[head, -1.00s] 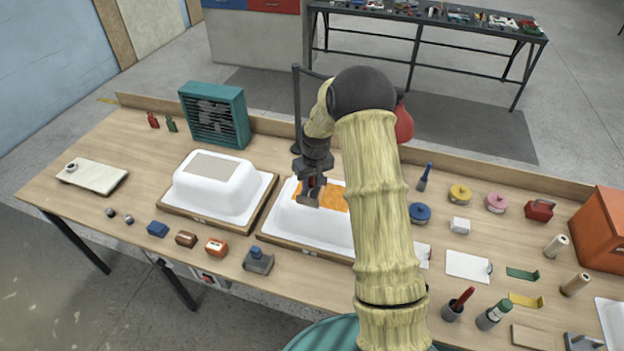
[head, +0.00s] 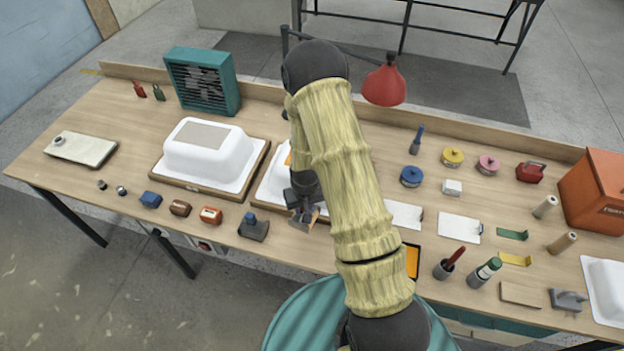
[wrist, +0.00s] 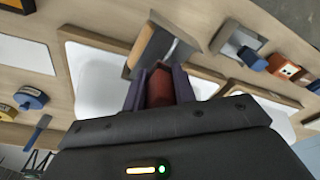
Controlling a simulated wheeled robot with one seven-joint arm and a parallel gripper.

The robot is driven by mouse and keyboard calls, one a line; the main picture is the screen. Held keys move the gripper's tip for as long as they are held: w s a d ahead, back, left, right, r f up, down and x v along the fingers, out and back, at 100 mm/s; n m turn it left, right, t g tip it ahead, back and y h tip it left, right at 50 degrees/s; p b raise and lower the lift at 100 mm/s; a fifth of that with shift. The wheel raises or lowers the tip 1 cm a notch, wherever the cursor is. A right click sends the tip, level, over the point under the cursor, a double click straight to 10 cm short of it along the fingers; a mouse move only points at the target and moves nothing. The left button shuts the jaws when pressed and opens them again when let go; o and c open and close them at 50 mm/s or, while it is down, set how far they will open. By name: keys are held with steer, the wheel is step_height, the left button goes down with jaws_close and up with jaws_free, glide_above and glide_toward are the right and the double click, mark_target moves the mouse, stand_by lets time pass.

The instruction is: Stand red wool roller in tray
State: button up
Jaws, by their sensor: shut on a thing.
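My gripper (head: 303,201) is shut on a red-handled tool, which I take to be the red wool roller (wrist: 158,88); the red part sits between the fingers (wrist: 160,76). Its broad grey and tan head (wrist: 150,48) projects beyond the fingertips, and in the head view the head (head: 305,217) hangs tilted at the front edge of the middle shell's board. Whether it touches anything is unclear. A dark-rimmed tray with orange inside (head: 413,261) lies at the table's front edge, right of my arm, partly hidden by it.
The middle white shell (head: 270,178) is mostly hidden behind my arm. Another white shell (head: 205,150) stands left. A grey block tool (head: 253,228) is left of my gripper.

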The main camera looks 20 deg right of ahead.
steer(key=shift+w+f+b, duration=0.15)
steer(key=shift+f+b, duration=1.2)
steer(key=shift+b, duration=0.1)
steer(key=shift+w+f+b, duration=0.1)
steer(key=shift+f+b, duration=1.25)
steer(key=shift+b, duration=0.05)
steer(key=shift+r, duration=0.1)
steer(key=shift+d, duration=0.1)
